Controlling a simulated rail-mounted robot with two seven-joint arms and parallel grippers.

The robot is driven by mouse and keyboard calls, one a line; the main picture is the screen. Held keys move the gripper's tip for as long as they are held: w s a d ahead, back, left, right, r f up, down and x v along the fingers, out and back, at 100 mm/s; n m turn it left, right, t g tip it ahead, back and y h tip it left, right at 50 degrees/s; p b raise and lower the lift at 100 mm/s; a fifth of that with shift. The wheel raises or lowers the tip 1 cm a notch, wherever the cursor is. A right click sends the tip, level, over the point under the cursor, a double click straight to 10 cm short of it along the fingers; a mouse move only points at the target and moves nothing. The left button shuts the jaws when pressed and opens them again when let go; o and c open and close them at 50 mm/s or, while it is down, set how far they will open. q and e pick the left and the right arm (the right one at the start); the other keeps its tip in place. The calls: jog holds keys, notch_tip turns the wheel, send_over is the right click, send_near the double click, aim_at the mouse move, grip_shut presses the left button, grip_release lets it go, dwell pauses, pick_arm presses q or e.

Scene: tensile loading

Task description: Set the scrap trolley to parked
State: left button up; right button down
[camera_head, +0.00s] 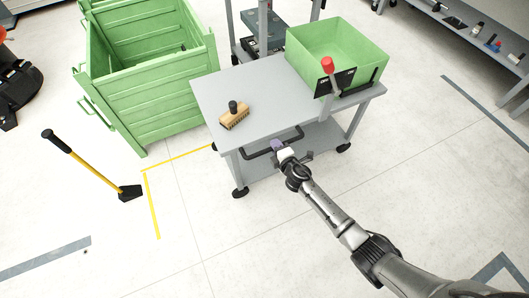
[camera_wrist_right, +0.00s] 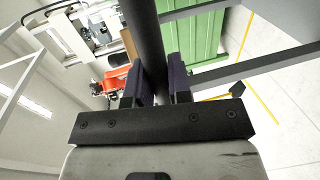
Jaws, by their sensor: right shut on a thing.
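The scrap trolley is a grey table on black castors, with its grey top (camera_head: 235,85) in the middle of the head view. A black push handle (camera_head: 257,154) runs along its near side. My right gripper (camera_head: 279,147) is shut on that handle. In the right wrist view the dark handle bar (camera_wrist_right: 147,35) runs between the purple fingers of the gripper (camera_wrist_right: 160,80). A lever with a red knob (camera_head: 327,64) stands up beside a black plate (camera_head: 336,82) at the trolley's right part. My left gripper is not in view.
On the trolley sit a green bin (camera_head: 350,45) and a brush (camera_head: 235,118). A large green crate (camera_head: 150,105) stands to the left. Yellow floor lines (camera_head: 151,205) lie left of the trolley. Near floor is clear.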

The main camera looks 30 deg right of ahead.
aim_at(324, 119)
jog(key=d+b, duration=0.3)
jog(key=d, duration=2.1)
jog(key=shift+d, duration=0.1)
jog(key=shift+s+d, duration=0.15)
jog(key=shift+d, duration=0.45)
jog(key=c, duration=1.4)
grip_release()
jog(key=o, duration=0.3)
jog(key=shift+d, duration=0.2)
jog(key=shift+o, duration=0.2)
jog(key=shift+a, duration=0.1)
